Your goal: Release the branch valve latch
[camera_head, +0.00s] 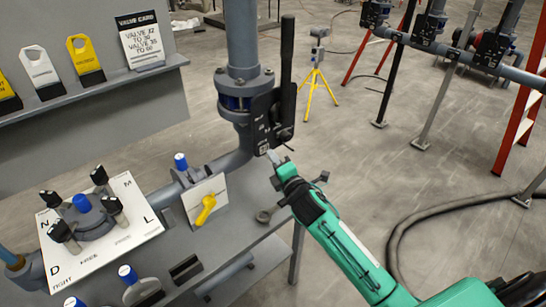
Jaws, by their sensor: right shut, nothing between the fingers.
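The branch valve (236,103) sits on the grey vertical pipe in the upper middle, with a blue band on its body. Its black lever (287,70) stands upright beside the pipe. A black plate (263,132) with small white markings is at the lever's foot; the latch cannot be told apart clearly from the dark parts there. My right gripper (276,156), on the green arm from the lower right, is shut and empty. Its tip is just below the black plate; whether they touch cannot be told. My left gripper is not in view.
A grey bench (262,214) carries a white panel (134,232) with black knobs and a small plate with a yellow handle (206,208). A shelf (95,92) with tags and a valve card (146,40) is at upper left. A hose (402,222) lies on the floor at right.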

